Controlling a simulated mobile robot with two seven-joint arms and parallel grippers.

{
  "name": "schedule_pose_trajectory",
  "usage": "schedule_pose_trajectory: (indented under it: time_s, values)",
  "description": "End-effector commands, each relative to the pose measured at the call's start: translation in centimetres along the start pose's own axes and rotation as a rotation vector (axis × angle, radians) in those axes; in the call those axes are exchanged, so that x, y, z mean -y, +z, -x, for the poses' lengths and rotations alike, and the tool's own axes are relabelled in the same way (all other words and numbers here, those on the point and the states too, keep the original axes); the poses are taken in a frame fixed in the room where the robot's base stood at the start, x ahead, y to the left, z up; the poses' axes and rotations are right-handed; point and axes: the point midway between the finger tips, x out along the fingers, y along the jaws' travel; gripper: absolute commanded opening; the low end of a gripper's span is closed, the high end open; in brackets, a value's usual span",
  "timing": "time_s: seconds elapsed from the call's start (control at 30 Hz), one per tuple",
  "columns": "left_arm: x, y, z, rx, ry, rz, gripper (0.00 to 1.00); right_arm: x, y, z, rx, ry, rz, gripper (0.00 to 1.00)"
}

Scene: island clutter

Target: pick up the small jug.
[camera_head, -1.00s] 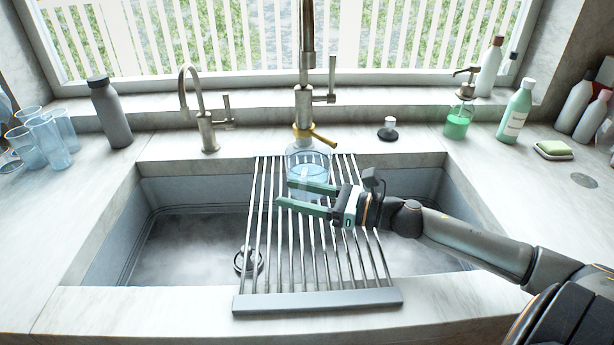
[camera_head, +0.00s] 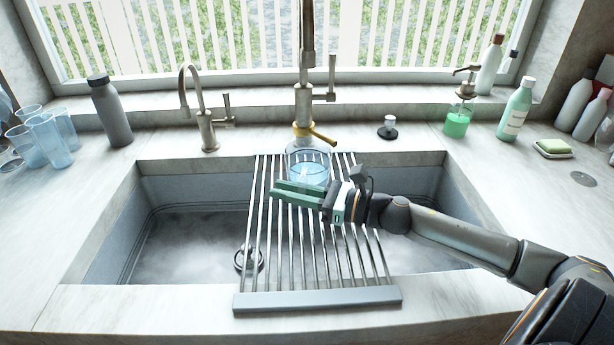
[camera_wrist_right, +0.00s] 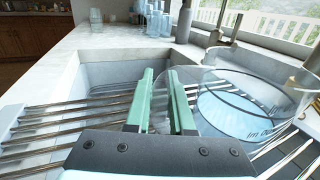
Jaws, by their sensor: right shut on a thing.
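The small jug (camera_head: 307,168) is clear glass with a bluish tint, standing on the metal rack over the sink, below the tall tap. My right gripper (camera_head: 276,190) comes from the right, its green fingers close together at the jug's near side. In the right wrist view, the jug (camera_wrist_right: 240,100) fills the right side, with dark lettering on its glass. There the gripper (camera_wrist_right: 163,85) is shut on a clear glass part at the jug's side, which the fingers partly hide. I cannot tell whether the jug is clear of the rack. My left gripper is out of view.
The slatted rack (camera_head: 318,299) spans the sink (camera_head: 190,245). A tall tap (camera_head: 305,95) with a brass-coloured part rises just behind the jug. A smaller tap (camera_head: 208,130) is left of it. Glasses (camera_head: 50,140) and a grey bottle (camera_head: 110,115) stand at left; soap bottles (camera_head: 515,110) at right.

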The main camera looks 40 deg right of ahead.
Motion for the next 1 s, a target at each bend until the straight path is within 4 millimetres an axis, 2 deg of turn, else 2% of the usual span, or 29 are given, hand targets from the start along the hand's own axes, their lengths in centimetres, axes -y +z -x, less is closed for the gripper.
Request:
schedule_pose_trajectory:
  time_s: [0.07, 1.0]
  values:
    - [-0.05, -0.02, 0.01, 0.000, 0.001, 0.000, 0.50, 0.00, -0.01, 0.01, 0.000, 0.000, 0.000, 0.00]
    - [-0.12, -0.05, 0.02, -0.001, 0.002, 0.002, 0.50, -0.01, -0.02, 0.01, 0.000, 0.000, 0.000, 0.00]
